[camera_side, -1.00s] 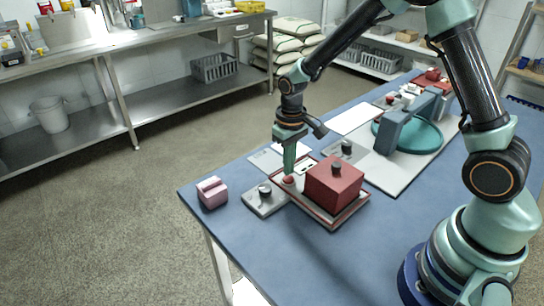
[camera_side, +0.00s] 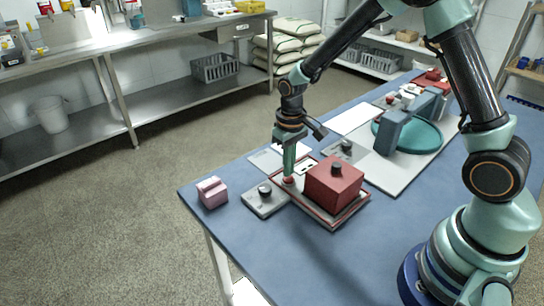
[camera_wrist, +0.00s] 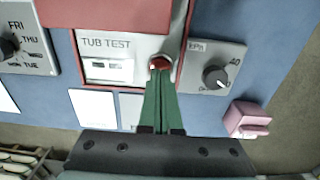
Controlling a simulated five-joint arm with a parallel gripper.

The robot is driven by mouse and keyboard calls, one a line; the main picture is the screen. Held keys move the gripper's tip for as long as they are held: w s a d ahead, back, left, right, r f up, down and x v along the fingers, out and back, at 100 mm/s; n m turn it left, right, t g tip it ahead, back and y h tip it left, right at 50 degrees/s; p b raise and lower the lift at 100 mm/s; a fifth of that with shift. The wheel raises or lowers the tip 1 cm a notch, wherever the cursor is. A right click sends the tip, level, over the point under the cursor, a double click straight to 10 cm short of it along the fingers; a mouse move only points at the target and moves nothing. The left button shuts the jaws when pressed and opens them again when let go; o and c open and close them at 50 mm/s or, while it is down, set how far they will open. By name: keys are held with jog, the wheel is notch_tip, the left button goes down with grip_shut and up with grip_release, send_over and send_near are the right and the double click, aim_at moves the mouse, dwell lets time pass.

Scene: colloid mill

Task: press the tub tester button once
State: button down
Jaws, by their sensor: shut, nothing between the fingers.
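The tub tester is a red-rimmed unit with a red box (camera_side: 335,182) on it, on the blue table. In the wrist view its white panel (camera_wrist: 108,45) reads "TUB TEST" and has a small display. Its round red button (camera_wrist: 160,62) sits in a pale ring at the panel's right; in the side view the button (camera_side: 289,180) is at the unit's left corner. My gripper (camera_side: 289,172) is shut and empty, pointing down, with its green fingertips (camera_wrist: 160,72) at the button. The fingertips partly cover the button; I cannot tell whether it is pressed in.
A grey kPa dial plate (camera_wrist: 215,68) lies beside the tester. A pink block (camera_side: 212,192) stands near the table's left edge. A day dial (camera_wrist: 22,45) shows at the wrist view's left. A teal round dish (camera_side: 420,138) stands farther back. The table front is clear.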

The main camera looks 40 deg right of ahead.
jog(key=shift+f, duration=0.75)
dwell(0.7)
notch_tip(320, 180, up, 8)
jog(key=shift+f, duration=0.2)
dwell(1.1)
jog(key=shift+r, duration=0.95)
dwell(3.9)
